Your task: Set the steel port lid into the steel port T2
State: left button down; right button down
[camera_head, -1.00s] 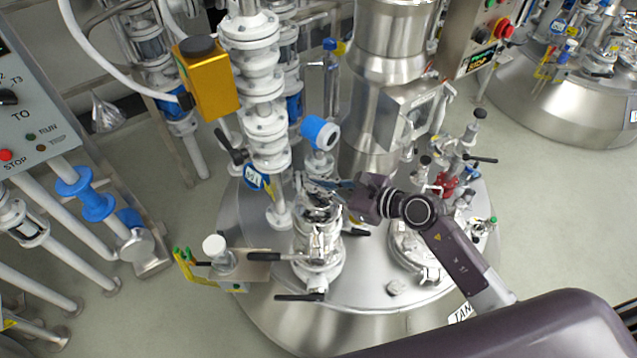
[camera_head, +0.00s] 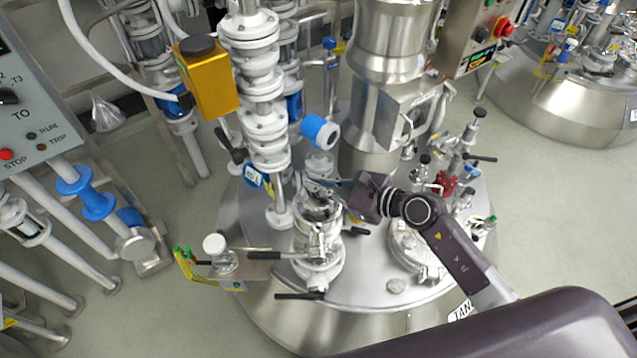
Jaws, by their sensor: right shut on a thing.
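My right gripper (camera_head: 332,188) reaches in from the right, above the steel port T2 (camera_head: 319,245) on the round vessel top. The port is an upright steel neck with a pale flange low down and black handles around it. The gripper is shut on the steel port lid (camera_head: 318,205), a small shiny piece at the upper end of the port. The fingers and the steel clutter hide much of the lid, and I cannot tell whether it touches the port rim. My left gripper is not in view.
A white flanged column (camera_head: 265,110) with a yellow box (camera_head: 207,80) stands behind and left. A blue-ended gauge (camera_head: 320,132) is just behind the port. A steel hatch (camera_head: 418,250) and valves with a red part (camera_head: 444,184) are to the right. A white-capped fitting (camera_head: 215,246) stands left.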

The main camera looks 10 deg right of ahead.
aim_at(318, 196)
jog(key=shift+f, duration=0.2)
jog(key=shift+f+b, duration=1.4)
jog(key=shift+f, duration=0.1)
jog(key=shift+f+b, duration=0.4)
jog(key=shift+f, duration=0.25)
dwell(1.2)
jog(key=c, duration=2)
grip_release()
jog(key=shift+c, duration=0.2)
jog(key=shift+f, duration=0.1)
jog(key=shift+s, duration=0.1)
jog(key=v, duration=1.2)
